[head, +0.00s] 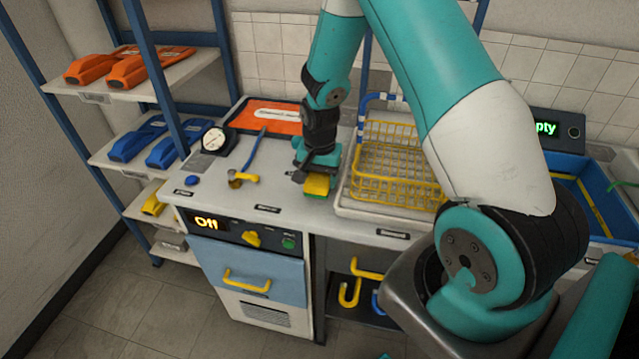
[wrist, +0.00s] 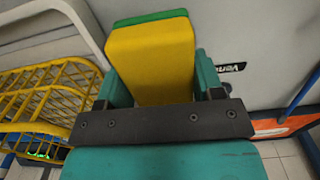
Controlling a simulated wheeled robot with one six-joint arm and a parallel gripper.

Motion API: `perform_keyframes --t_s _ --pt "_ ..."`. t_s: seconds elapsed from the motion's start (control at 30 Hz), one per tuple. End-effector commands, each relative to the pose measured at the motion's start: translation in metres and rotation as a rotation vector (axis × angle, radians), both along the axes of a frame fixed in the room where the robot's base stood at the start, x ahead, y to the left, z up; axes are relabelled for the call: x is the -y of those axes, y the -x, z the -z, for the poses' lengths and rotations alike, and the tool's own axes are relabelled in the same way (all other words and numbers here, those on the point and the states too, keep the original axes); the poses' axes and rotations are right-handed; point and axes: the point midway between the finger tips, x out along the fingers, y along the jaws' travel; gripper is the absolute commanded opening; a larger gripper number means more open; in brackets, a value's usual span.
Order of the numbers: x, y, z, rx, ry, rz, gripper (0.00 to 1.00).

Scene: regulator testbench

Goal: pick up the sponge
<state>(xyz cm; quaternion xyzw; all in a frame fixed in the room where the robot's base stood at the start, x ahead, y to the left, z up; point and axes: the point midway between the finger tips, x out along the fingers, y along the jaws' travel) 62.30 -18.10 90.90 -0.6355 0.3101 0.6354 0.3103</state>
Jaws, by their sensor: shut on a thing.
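The sponge (head: 318,187) is a yellow block with a green layer. It is at my gripper (head: 317,172), over the counter between the gauge and the yellow wire basket. In the wrist view the sponge (wrist: 152,60) sits between the two fingers of my gripper (wrist: 158,80), which are shut on its sides. Its yellow face is toward the camera and the green layer shows along its far edge. I cannot tell whether the sponge touches the counter.
A yellow wire basket (head: 395,155) stands right of the sponge. A dial gauge (head: 214,139), a blue-handled tool with a yellow end (head: 244,178) and an orange tray (head: 265,117) are to the left. A blue bin (head: 580,180) is at the far right.

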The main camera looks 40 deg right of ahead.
Motion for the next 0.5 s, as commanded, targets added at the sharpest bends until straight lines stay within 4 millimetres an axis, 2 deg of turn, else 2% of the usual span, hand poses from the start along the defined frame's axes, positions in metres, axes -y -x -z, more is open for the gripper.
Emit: perform_keyframes --t_s 0.17,0.3,0.5 --pt "0.000 -0.001 -0.042 0.008 0.001 0.000 0.39" --pt "0.000 -0.001 -0.086 0.010 0.003 0.000 0.39" --pt "0.000 -0.001 -0.139 0.006 0.001 0.000 0.39"
